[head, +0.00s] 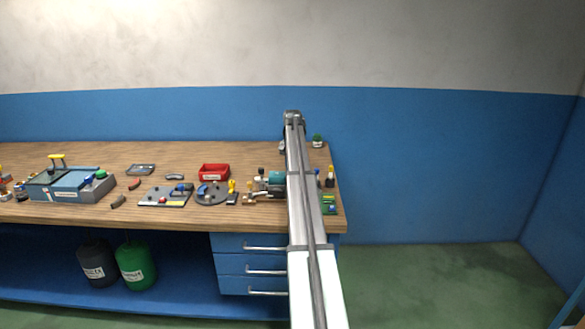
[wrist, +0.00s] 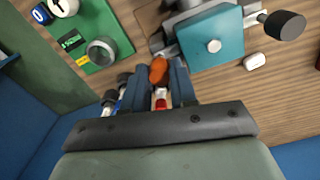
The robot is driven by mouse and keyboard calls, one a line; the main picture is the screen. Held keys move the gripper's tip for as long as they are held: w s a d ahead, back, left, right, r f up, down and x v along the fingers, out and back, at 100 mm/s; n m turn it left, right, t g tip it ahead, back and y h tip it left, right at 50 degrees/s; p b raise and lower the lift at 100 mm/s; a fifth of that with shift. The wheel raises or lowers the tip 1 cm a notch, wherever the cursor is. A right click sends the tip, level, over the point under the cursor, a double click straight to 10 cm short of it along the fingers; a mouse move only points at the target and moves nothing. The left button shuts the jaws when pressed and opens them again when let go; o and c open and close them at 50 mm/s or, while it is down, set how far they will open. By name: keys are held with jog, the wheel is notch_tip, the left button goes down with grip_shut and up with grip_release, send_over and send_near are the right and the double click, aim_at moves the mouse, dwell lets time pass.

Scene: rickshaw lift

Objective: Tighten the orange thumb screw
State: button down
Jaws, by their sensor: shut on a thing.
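The orange thumb screw (wrist: 158,68) shows in the wrist view between the tips of my gripper (wrist: 159,77), whose dark blue fingers are shut on it. A red and white piece (wrist: 161,103) shows behind it, between the fingers and nearer the palm. Just beyond the screw is a grey metal fixture carrying a teal block (wrist: 210,42) with a silver button. The screw's shaft and seat are hidden. In the head view the teal device (head: 272,180) stands at the bench's right end, and my arm hides the gripper and screw.
A green board (wrist: 85,45) with a grey knob lies left of the fingers, and a black knob (wrist: 285,26) sticks out at right. On the wooden bench (head: 130,215) stand a red bin (head: 214,172), a round grey plate (head: 211,197) and a blue-grey case (head: 68,186).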

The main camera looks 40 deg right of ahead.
dwell(0.4)
jog(key=c, duration=0.9)
grip_release()
jog(key=shift+r, duration=0.1)
notch_tip(320, 180, up, 14)
jog(key=shift+f, duration=0.2)
